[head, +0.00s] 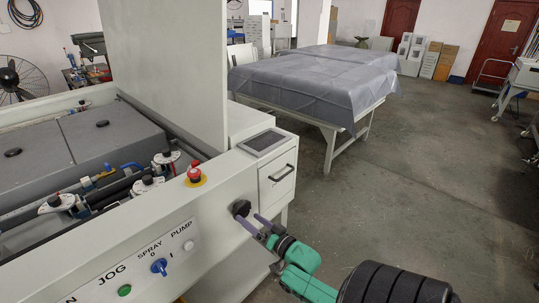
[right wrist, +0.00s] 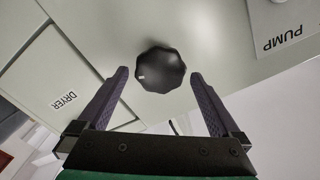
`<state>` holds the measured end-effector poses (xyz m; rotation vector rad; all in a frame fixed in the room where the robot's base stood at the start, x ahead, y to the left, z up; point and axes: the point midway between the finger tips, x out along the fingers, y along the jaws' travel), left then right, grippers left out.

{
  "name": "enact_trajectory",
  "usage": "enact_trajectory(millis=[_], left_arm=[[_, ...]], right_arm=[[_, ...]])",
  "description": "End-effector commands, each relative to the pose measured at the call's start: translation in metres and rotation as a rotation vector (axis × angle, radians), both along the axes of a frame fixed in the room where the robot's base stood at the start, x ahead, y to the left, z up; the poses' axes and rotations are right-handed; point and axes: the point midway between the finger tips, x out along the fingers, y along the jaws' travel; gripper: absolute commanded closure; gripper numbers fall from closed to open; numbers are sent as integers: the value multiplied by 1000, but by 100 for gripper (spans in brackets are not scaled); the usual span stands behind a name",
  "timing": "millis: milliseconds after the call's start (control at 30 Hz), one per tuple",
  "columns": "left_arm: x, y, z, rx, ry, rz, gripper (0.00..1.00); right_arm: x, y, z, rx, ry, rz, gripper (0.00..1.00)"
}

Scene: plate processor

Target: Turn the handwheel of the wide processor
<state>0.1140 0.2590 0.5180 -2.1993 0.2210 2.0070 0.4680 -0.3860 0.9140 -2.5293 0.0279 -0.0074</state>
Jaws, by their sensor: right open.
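The handwheel (head: 240,208) is a black knob on the pale front panel of the wide processor (head: 110,245), near the panel's right end. In the right wrist view the handwheel (right wrist: 160,69) is a faceted black disc with a small white mark at its left edge. My right gripper (head: 251,216) is open in front of the panel. In the right wrist view its two dark fingers (right wrist: 159,74) point at the panel, with the tips to the left and right of the handwheel and gaps between. I cannot tell whether the fingertips reach its depth. My left gripper is out of view.
A red emergency button (head: 194,173) stands on the processor's top edge. Blue, green and white controls (head: 159,267) sit left of the handwheel. A drawer-like unit with a screen (head: 267,142) is behind.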

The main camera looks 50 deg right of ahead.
Motion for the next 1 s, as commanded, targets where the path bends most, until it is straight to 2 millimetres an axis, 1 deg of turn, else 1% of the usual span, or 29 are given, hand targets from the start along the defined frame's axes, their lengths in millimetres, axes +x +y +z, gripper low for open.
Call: enact_trajectory(millis=[33,200,300,400,500,1000], left_arm=[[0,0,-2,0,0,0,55],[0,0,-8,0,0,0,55],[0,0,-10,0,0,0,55],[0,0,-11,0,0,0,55],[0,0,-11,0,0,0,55],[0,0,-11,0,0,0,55]], right_arm=[[-14,0,-3,0,5,0,0],[-63,1,-4,0,6,-1,0],[-84,2,-3,1,4,-1,0],[-96,2,-1,0,1,0,0],[-100,2,0,-1,-1,1,0],[-99,2,0,0,1,1,0]])
